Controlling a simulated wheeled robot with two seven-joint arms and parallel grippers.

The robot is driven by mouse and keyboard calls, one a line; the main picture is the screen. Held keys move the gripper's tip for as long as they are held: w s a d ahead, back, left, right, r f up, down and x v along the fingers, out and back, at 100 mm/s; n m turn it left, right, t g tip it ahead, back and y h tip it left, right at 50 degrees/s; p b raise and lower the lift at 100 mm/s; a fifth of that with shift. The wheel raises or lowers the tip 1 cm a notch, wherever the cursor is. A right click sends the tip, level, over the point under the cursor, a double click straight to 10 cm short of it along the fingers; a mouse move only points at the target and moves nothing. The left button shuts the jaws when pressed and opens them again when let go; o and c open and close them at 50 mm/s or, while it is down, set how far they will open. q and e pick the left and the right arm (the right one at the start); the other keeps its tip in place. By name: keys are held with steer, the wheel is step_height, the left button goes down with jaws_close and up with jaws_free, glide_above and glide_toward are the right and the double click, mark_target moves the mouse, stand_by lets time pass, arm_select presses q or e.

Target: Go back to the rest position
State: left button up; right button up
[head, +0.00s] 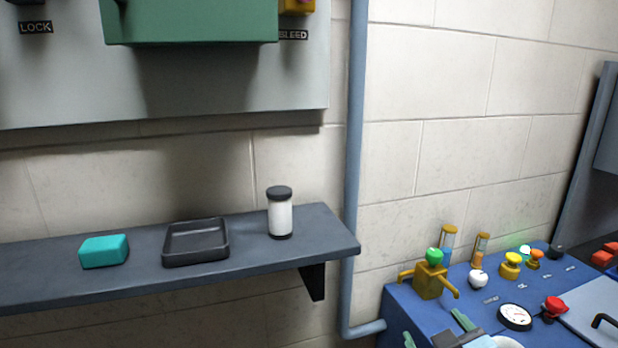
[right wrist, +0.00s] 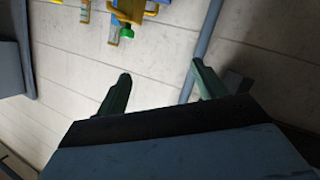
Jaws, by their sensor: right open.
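My right gripper (head: 437,330) shows at the bottom edge of the head view, in front of the blue console. Its two green fingers are spread apart with nothing between them. In the right wrist view the gripper (right wrist: 161,72) is also open and empty, with pale wall beyond the fingers. My left gripper is in neither view.
The blue console (head: 395,307) carries a yellow valve block (head: 429,281) with a green knob, a gauge (head: 514,316) and a red knob (head: 555,307). A shelf (head: 330,240) holds a teal block (head: 104,251), a black tray (head: 196,258) and a white jar (head: 280,215). A pipe (head: 354,130) runs beside it.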

steer(key=s+d+f+m+g+y, duration=0.1)
steer(key=s+d+f+m+g, duration=0.15)
steer(key=s+f+g, duration=1.4)
steer(key=s+f+t, duration=0.2)
steer(key=s+f, duration=0.2)
steer(key=f, duration=1)
steer(key=s+f+t, duration=0.2)
steer(key=s+f, duration=0.3)
steer(key=f, duration=0.9)
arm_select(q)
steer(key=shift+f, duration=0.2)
arm_select(e)
steer(key=s+d+f+g, duration=0.1)
steer(key=s+d+f, duration=0.1)
steer(key=s+f, duration=1.2)
steer(key=shift+s, duration=0.85)
steer(key=shift+f, duration=0.1)
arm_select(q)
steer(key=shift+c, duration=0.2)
